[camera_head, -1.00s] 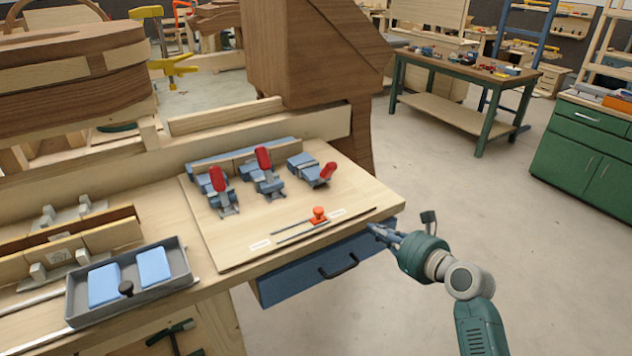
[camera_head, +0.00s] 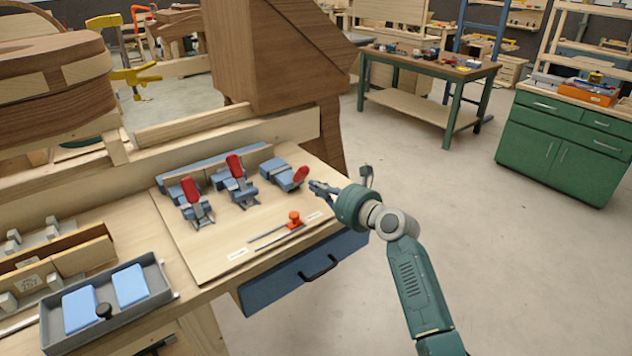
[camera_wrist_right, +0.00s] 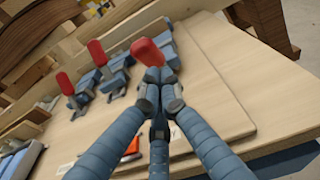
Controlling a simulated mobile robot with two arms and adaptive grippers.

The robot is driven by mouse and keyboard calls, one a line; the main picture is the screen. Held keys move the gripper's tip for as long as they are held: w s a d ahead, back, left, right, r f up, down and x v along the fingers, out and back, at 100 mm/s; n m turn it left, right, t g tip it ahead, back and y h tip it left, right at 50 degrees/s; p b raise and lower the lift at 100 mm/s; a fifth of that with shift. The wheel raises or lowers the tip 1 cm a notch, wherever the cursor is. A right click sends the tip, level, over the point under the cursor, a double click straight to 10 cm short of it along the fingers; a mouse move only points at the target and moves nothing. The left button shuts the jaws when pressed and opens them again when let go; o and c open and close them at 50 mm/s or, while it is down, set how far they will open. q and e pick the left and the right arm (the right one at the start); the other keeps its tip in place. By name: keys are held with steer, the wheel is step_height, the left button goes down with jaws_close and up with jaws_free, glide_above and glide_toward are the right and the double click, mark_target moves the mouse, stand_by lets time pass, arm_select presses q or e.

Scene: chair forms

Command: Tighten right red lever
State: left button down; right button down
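Three blue clamps with red levers stand in a row on the pale board (camera_head: 205,250). The right red lever (camera_head: 301,175) leans to the right, low on its clamp (camera_head: 282,172); the left lever (camera_head: 190,188) and middle lever (camera_head: 234,165) stand more upright. My right gripper (camera_head: 314,187) is just right of and slightly below the right lever. In the right wrist view its fingertips (camera_wrist_right: 158,88) are drawn together, with the right lever (camera_wrist_right: 147,52) just beyond them; I cannot tell whether they touch it. My left gripper is out of view.
An orange-red knob (camera_head: 294,218) sits on the board's front part, near a dark rail. A grey tray (camera_head: 163,286) with blue blocks lies at the front left. A blue drawer (camera_head: 270,287) is under the bench edge. Open floor lies to the right.

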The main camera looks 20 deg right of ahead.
mark_target(310, 172)
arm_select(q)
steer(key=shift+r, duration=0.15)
arm_select(e)
steer(key=shift+w+a+r, duration=0.2)
steer(key=shift+w+r, duration=0.05)
steer(key=shift+w, duration=0.15)
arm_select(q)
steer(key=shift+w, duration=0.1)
